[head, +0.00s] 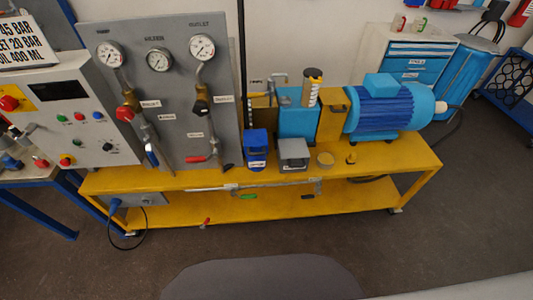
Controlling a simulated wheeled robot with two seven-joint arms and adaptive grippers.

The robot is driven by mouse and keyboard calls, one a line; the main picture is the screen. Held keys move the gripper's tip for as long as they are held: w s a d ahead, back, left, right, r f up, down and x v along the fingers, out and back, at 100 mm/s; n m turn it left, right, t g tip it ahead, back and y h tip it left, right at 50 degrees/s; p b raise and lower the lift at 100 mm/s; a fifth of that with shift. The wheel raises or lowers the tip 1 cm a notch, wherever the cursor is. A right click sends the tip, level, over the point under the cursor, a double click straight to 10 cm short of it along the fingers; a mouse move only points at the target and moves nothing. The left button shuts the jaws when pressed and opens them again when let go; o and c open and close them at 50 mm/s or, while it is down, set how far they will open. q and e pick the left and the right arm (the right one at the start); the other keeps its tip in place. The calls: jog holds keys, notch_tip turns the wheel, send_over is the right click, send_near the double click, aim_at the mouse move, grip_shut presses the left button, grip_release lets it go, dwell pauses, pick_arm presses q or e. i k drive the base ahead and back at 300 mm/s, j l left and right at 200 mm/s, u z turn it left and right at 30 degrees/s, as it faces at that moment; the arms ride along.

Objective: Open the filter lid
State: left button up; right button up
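No part in view can be read for certain as the filter or its lid; the small labels are too blurred. On the yellow bench (230,178) stands a small grey box (293,150) with a pale label on its front. Next to it on the left is a small dark blue box (256,143), also labelled. A yellow round cap (325,160) sits to the right of the grey box. Behind them is a light blue block (296,112) with a white-and-dark cylinder (312,88) rising above it. Neither of my grippers is in view.
A grey panel (172,95) with three gauges and valves stands at the bench's left, beside a control cabinet (95,110). A blue motor (385,108) fills the right end. A blue drawer cabinet (415,62) is behind. The floor in front is mostly clear.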

aim_at(255, 141)
jog(key=l, duration=0.65)
jog(key=l+u, duration=0.1)
jog(key=l, duration=0.5)
jog(key=k, duration=0.05)
